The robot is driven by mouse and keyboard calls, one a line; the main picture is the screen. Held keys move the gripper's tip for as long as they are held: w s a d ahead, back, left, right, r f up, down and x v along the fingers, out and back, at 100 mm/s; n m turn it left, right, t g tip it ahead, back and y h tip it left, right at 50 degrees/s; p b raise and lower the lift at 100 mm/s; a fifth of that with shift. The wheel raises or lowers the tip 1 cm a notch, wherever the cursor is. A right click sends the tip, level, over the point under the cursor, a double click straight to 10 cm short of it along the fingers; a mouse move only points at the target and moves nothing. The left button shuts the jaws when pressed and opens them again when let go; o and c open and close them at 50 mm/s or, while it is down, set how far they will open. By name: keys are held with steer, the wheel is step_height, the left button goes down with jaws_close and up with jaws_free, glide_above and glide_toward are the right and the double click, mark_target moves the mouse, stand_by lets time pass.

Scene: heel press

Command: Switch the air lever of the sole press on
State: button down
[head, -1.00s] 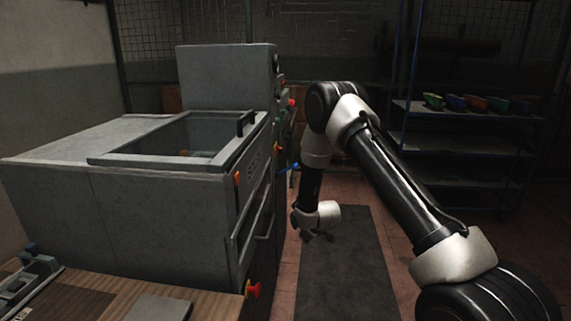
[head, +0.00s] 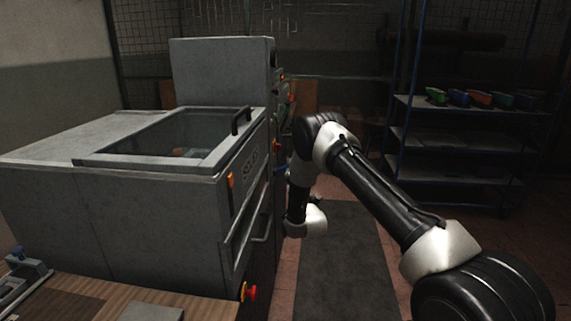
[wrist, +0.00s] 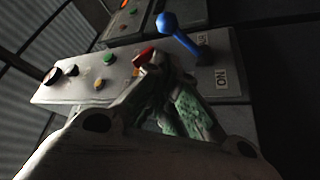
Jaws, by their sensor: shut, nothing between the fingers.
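The sole press (head: 150,215) is the grey machine on the left in the head view. Its air lever (wrist: 182,36), with a blue ball knob, shows at the top of the wrist view. The lever leans up and left, its knob away from the ON label (wrist: 221,78) beside its base. A second label above the base is too small to read. My gripper (wrist: 170,80) is shut and empty, just below the lever in the wrist view. I cannot tell whether it touches the panel. In the head view, my wrist hides most of the gripper.
A red button (wrist: 144,56) lies close to the fingers, with a green button (wrist: 109,59) and black knobs to the left. A red emergency knob (head: 251,292) sticks out at the press's lower front. A blue shelf rack (head: 465,140) stands at the right. A dark mat (head: 345,260) covers clear floor.

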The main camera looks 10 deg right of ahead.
mark_target(285, 167)
steer(key=x, duration=1)
steer(key=shift+s+d+f+m+t, duration=0.1)
steer(key=shift+d+f+m+t, duration=0.2)
steer(key=shift+m, duration=0.4)
step_height(285, 167, down, 8)
steer(key=d+m+t+h, duration=0.1)
steer(key=d+m+h, duration=0.1)
steer(key=m+h, duration=0.1)
steer(key=shift+s+m, duration=0.35)
steer(key=shift+m, duration=0.55)
steer(key=shift+s+f, duration=0.1)
steer(key=shift+f, duration=0.15)
stand_by(0.3)
